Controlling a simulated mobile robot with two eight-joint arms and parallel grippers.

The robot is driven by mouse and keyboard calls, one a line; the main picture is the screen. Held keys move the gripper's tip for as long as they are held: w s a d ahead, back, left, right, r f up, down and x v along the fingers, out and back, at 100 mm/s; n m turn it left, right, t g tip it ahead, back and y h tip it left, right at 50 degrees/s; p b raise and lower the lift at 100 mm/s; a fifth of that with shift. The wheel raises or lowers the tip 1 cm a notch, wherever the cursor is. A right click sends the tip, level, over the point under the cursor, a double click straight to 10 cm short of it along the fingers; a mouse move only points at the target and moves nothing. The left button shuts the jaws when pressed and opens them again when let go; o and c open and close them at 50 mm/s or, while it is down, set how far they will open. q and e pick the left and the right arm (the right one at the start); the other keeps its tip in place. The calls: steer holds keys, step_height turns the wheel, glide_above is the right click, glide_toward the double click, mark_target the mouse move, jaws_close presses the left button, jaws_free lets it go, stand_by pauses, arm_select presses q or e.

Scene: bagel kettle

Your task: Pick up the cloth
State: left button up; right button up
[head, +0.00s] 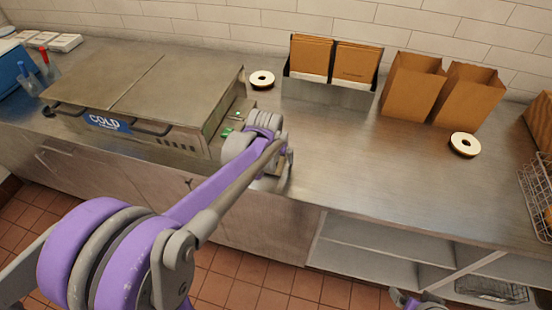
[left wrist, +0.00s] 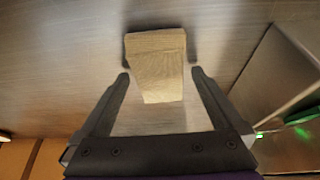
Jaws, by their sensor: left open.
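A tan folded cloth (left wrist: 158,72) lies on the steel counter in the left wrist view. My left gripper (left wrist: 160,80) is open, with one finger on each side of the cloth; a gap shows between each finger and the cloth. In the head view my left gripper (head: 284,170) is over the counter's front part, just right of the cold unit, and my own arm mostly hides the cloth there. Part of my right arm shows at the bottom right of the head view; its fingers cannot be made out.
A steel cold unit (head: 150,90) stands left of my left gripper, close to it. Ring-shaped cream items (head: 262,79) lie on the counter. A holder with brown bags (head: 330,90) and two open paper bags (head: 413,85) stand at the back.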

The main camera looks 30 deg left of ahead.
mark_target(276, 157)
arm_select(q)
steer(key=shift+f, duration=0.2)
stand_by(0.5)
steer(key=c, duration=1.4)
steer(key=shift+r, duration=0.6)
step_height(276, 157, up, 9)
steer(key=shift+r+p, duration=0.15)
steer(key=shift+p, duration=0.2)
steer(key=o, duration=0.9)
steer(key=shift+c, duration=0.2)
steer(key=c, duration=0.6)
